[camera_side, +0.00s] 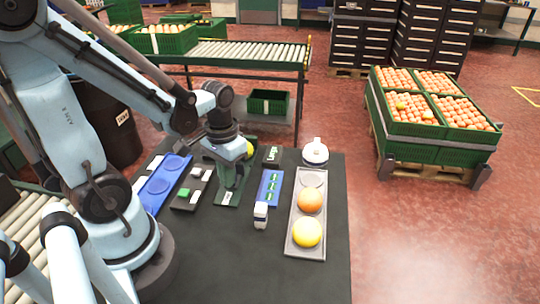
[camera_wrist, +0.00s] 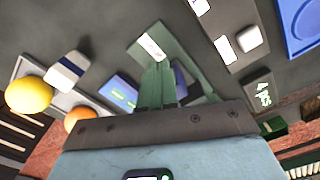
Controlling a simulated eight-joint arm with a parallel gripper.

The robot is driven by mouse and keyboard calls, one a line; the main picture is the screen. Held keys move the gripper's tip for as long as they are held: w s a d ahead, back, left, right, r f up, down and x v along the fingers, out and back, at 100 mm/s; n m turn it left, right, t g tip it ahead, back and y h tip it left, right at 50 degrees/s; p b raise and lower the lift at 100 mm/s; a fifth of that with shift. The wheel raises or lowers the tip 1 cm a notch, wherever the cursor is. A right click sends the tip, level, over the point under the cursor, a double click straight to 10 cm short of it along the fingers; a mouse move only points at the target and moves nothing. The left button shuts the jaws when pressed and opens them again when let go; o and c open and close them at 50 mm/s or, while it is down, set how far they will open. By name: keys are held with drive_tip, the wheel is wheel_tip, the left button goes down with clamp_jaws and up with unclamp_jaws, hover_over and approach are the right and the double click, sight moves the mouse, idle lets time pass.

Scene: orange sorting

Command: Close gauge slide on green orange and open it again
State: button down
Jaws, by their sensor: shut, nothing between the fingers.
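My gripper (camera_side: 232,186) points down over the green gauge (camera_side: 225,200). Its fingers are shut with nothing between them. In the wrist view the gripper (camera_wrist: 156,78) has its fingers together beside the gauge's white-labelled end (camera_wrist: 152,46). A yellow-green fruit (camera_side: 250,149), likely the green orange, shows partly behind my wrist in the side view. It is not visible in the wrist view. Most of the gauge, including its slide, is hidden by my gripper, so I cannot tell whether the slide touches the fruit.
A grey tray (camera_side: 293,242) at right holds an orange fruit (camera_side: 310,200) and a yellow fruit (camera_side: 307,232). A white-and-blue box (camera_side: 261,215) stands near a blue panel (camera_side: 265,190). A white lidded pot (camera_side: 315,152) stands behind. A blue two-circle tray (camera_side: 152,203) lies left. The front table is clear.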

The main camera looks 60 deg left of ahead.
drive_tip(key=shift+w+a, duration=0.4)
drive_tip(key=shift+a, duration=0.05)
drive_tip(key=shift+w+a, duration=1.05)
drive_tip(key=shift+w, duration=0.05)
idle(0.9)
drive_tip(key=shift+w+a, duration=0.55)
drive_tip(key=shift+w, duration=0.05)
idle(2.1)
drive_tip(key=shift+s+d, duration=0.75)
drive_tip(key=shift+s, duration=0.05)
drive_tip(key=shift+r, duration=4)
